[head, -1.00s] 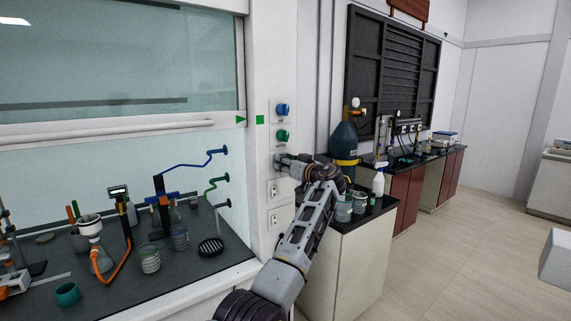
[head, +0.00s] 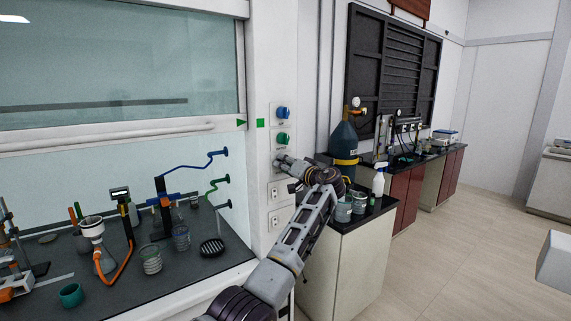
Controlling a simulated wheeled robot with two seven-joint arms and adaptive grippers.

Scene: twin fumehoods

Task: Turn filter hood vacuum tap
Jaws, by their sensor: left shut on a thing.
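The post to the right of the left fumehood carries a control panel with a blue knob (head: 282,112) on top and a green knob (head: 282,139) below it. My left gripper (head: 281,160) is at the panel just below the green knob. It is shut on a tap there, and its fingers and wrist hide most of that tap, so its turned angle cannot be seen. My left arm reaches up to it from the bottom of the view. My right gripper is not in view.
Sockets (head: 274,220) sit below the gripper. The hood bench holds a filter flask (head: 103,262) with an orange hose, beakers (head: 151,262) and a teal cup (head: 70,294). Right of my arm, a side counter holds a spray bottle (head: 378,184) and beakers; a gas cylinder (head: 344,143) stands behind.

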